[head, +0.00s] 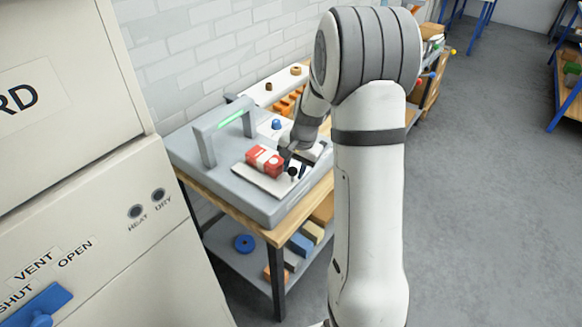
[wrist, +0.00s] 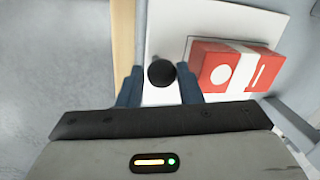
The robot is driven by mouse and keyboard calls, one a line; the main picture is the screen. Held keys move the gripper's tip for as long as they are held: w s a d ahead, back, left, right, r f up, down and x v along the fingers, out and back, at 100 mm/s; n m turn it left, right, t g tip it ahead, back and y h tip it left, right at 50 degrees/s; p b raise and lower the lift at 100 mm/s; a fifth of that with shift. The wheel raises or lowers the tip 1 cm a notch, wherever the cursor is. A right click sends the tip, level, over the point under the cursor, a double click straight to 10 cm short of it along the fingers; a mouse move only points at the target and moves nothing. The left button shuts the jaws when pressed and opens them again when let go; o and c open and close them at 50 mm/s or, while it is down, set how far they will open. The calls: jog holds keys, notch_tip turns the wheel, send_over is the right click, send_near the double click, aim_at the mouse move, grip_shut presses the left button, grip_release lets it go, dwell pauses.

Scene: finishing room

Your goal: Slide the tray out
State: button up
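The white tray (head: 265,182) lies in a grey machine with a green-lit arch, and a red box (head: 264,161) with a white band sits on it. A round black knob (head: 292,171) stands at the tray's near side. In the wrist view the tray (wrist: 168,28) spreads behind the knob (wrist: 161,73), and the box (wrist: 238,67) is to the right. My gripper (wrist: 160,84) is open, its two blue-grey fingers on either side of the knob with a small gap at each. In the head view my arm partly hides the gripper and the tray's right end.
The grey machine (head: 238,196) stands on a wooden-topped bench (head: 262,232) with blocks and a blue ring on its lower shelf. A large cabinet (head: 90,250) with a blue handle (head: 38,306) is close on the left. Grey floor (head: 490,200) is clear on the right.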

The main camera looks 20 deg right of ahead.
jog(key=o, duration=0.4)
jog(key=shift+s+d, duration=0.1)
jog(key=shift+s, duration=0.1)
jog(key=shift+r, duration=0.5)
notch_tip(320, 180, up, 7)
jog(key=s+d, duration=0.1)
jog(key=shift+f+b, duration=0.2)
jog(key=shift+b, duration=0.25)
